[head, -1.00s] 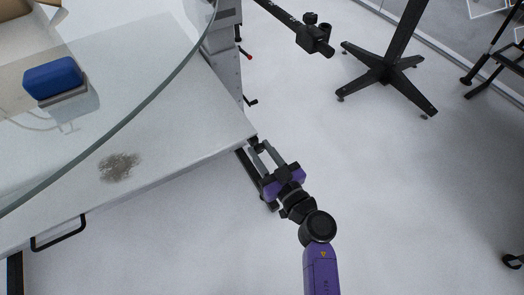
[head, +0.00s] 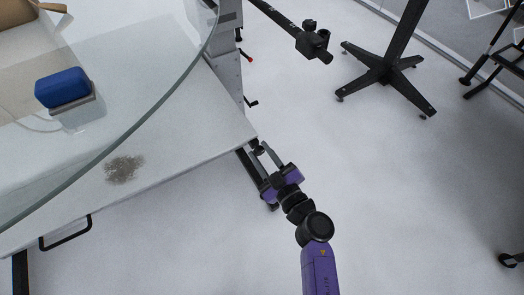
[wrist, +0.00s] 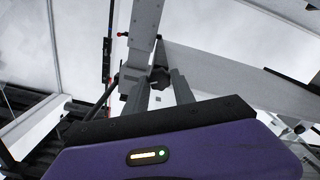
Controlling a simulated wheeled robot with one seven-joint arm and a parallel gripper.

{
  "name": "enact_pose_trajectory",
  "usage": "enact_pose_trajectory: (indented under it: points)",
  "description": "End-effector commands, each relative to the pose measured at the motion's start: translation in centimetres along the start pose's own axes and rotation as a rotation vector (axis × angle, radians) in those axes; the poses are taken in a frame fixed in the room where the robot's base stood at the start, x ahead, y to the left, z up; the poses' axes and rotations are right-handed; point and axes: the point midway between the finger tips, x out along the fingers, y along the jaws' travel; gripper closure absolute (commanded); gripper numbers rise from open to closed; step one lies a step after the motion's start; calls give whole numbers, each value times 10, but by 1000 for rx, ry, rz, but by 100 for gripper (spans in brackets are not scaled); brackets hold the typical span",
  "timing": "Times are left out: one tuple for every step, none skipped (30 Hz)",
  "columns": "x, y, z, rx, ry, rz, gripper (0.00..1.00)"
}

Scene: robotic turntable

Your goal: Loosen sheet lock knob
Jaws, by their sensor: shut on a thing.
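The lock knob, a small black lobed knob (wrist: 159,77), sits by a grey metal post in the wrist view. My gripper (wrist: 160,90) has one grey finger on each side of the knob and is shut on it. In the head view my purple-and-black gripper (head: 260,151) reaches to the corner of the white table, with its fingertips at a small dark part there. The knob's far side is hidden, and I cannot tell how loose it is.
A round glass turntable (head: 165,75) overhangs the white table (head: 190,135) at left, carrying a blue block (head: 62,88). A dark smudge (head: 124,168) marks the tabletop. A black stand base (head: 385,72) is at upper right.

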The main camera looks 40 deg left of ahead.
Motion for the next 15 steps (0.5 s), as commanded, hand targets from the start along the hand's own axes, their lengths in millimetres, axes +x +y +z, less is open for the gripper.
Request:
enact_pose_trajectory:
  points:
    - [-1, 0, 0, -42, -2, 0, 100]
    - [-1, 0, 0, -70, -1, 0, 100]
    - [-1, 0, 0, -107, -1, 0, 100]
    - [-1, 0, 0, -136, -1, 0, 100]
    - [-1, 0, 0, -165, -1, 0, 100]
    - [0, 0, 0, -204, -1, 0, 100]
    - [0, -1, 0, -233, 0, 0, 100]
    - [0, -1, 0, -261, -1, 0, 100]
    - [-1, -1, 0, -299, -1, 0, 100]
    - [-1, -1, 1, -327, -1, 0, 100]
    - [-1, -1, 1, -356, -1, 1, 100]
    - [-1, -1, 1, -393, 0, 1, 100]
    - [-1, -1, 1, -421, 0, 1, 100]
    - [-1, -2, 1, -450, 0, 0, 100]
    - [0, -2, 1, -488, 0, 0, 100]
